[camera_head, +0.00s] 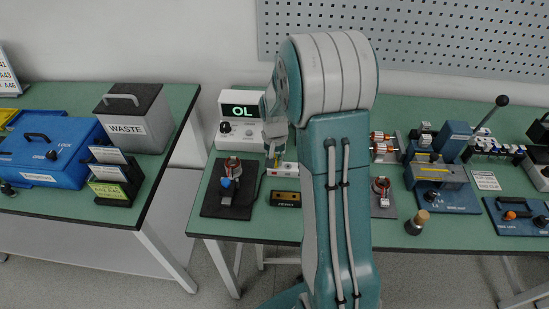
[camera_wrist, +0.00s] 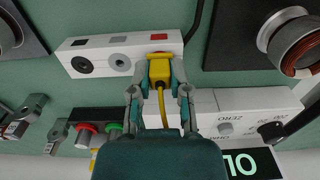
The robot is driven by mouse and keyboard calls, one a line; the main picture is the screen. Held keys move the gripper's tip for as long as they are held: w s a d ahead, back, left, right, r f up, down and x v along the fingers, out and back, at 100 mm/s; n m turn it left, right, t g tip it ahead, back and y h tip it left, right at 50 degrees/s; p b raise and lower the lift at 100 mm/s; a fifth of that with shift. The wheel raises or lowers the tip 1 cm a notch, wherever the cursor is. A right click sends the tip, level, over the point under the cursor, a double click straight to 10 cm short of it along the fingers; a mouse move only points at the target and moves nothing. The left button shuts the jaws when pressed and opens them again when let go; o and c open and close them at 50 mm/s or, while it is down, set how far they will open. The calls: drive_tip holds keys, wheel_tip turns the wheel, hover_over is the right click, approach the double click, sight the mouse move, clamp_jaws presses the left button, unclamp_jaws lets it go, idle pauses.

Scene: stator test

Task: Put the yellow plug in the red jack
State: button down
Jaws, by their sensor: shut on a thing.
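The yellow plug (camera_wrist: 160,72) is between the two fingertips of my gripper (camera_wrist: 160,88) in the wrist view, with its yellow cable running back towards the wrist. My gripper is shut on it. The plug's front end is over the red jack (camera_wrist: 159,54), of which only a red edge shows beneath it. I cannot tell how deep the plug sits, or whether it is in. The white jack box (camera_wrist: 100,43) also has a black jack (camera_wrist: 82,65) and a grey jack (camera_wrist: 120,62). In the head view my gripper (camera_head: 276,150) is above the white box (camera_head: 287,169), partly hidden by my arm.
A meter (camera_head: 240,110) reading OL stands behind the box. A stator on a dark mat (camera_head: 225,205) lies to its left, and a black block (camera_head: 285,198) lies in front. A dark holder with red and green terminals (camera_wrist: 92,114) is beside the gripper in the wrist view.

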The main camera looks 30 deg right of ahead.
drive_tip(key=c, duration=0.5)
unclamp_jaws()
wheel_tip(320, 180, up, 12)
drive_tip(key=shift+f, duration=0.15)
idle(0.8)
drive_tip(key=s+a+r+n+t, duration=0.2)
drive_tip(key=s+a+r+n, duration=0.1)
drive_tip(key=s+a+r, duration=0.55)
drive_tip(key=s+a+r+n+t, duration=0.2)
drive_tip(key=s+a, duration=0.3)
drive_tip(key=s, duration=0.7)
drive_tip(key=shift+s+r+n+t, duration=0.2)
drive_tip(key=shift+s+n+t, duration=0.15)
drive_tip(key=shift+n+t, duration=0.45)
